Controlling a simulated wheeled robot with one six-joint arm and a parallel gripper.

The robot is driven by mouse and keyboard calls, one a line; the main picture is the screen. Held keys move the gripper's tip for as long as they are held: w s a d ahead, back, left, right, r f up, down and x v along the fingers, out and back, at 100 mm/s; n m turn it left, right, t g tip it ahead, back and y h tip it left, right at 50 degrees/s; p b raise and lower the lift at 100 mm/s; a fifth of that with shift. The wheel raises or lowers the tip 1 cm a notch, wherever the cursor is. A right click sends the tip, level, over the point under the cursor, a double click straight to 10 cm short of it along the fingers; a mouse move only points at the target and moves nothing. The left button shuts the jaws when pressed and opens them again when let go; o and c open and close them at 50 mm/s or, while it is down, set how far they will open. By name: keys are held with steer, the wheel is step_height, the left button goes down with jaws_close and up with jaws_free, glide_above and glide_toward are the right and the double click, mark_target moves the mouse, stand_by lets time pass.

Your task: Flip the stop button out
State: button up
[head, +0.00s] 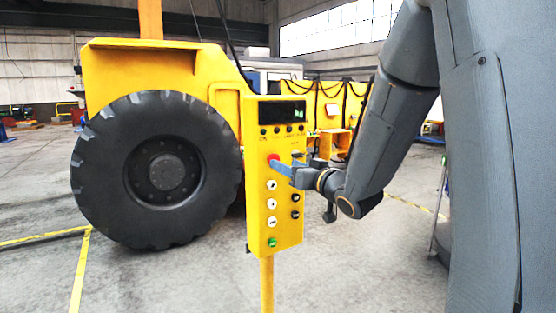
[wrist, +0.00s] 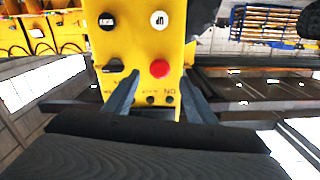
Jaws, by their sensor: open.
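The red stop button (head: 273,157) is on the front of a yellow control box (head: 257,225), below its row of small knobs. In the wrist view the round red button (wrist: 159,68) shows between my two fingertips. My gripper (head: 277,165) reaches in from the right at the box's face and partly covers the button in the head view. In the wrist view my gripper (wrist: 160,76) is open, one finger to each side of the button. I cannot tell whether the fingers touch it.
Black and white buttons and a green button (head: 272,242) sit lower on the box. A dark display (head: 282,112) is at its top. The box stands on a yellow post (head: 267,285). A yellow vehicle with a big black tyre (head: 155,170) stands behind, to the left.

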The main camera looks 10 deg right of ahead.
steer(key=shift+p+x, duration=0.85)
steer(key=shift+x, duration=2.1)
